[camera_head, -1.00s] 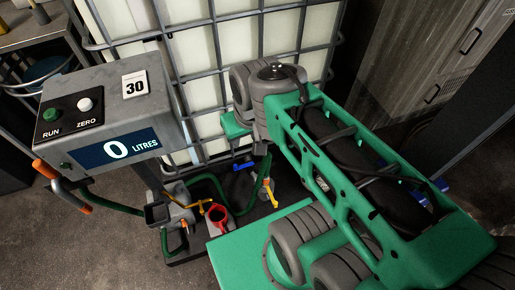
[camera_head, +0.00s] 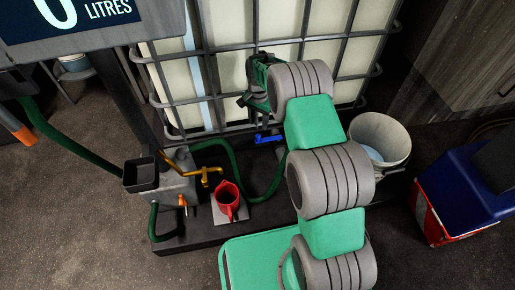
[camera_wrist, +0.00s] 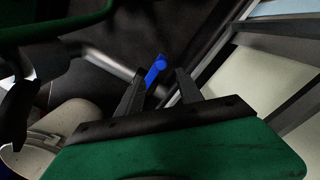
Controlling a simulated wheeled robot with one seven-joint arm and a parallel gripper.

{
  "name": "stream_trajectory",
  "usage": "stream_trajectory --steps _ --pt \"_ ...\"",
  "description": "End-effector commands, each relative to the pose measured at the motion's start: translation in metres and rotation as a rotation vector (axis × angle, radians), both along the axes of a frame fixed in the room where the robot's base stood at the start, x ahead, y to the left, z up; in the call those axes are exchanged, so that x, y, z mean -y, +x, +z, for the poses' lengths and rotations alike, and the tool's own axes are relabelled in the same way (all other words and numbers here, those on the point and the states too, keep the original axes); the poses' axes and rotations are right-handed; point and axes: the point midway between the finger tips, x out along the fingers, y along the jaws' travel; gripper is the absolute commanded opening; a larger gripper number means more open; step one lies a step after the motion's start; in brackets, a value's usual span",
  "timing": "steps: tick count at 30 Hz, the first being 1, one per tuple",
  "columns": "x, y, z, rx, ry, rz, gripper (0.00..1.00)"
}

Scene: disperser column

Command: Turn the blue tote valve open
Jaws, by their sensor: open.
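The blue tote valve handle (camera_head: 268,138) sits low at the front of the caged white tote (camera_head: 235,90), just below and right of my gripper (camera_head: 250,99). In the wrist view the blue handle (camera_wrist: 156,70) shows in line with the gap between the two dark fingers of my gripper (camera_wrist: 158,86). The fingers are open with nothing visibly held. I cannot tell how far the handle lies beyond the fingertips. The valve body is mostly hidden by my arm in the head view.
A green hose (camera_head: 262,192) curves across the dark base. A grey bucket (camera_head: 380,142) and a blue-and-red box (camera_head: 455,195) are at right.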

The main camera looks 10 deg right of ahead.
Motion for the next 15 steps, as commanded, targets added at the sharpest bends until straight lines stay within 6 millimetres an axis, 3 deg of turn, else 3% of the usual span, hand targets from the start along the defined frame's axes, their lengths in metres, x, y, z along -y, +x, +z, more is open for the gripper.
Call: stream_trajectory --steps 1,5,15 --pt "0.0 0.003 -0.011 0.0 0.0 -0.008 0.43" --pt "-0.001 0.003 -0.021 -0.001 0.0 -0.013 0.43" --pt "-0.002 0.002 -0.082 -0.003 0.0 -0.009 0.43"
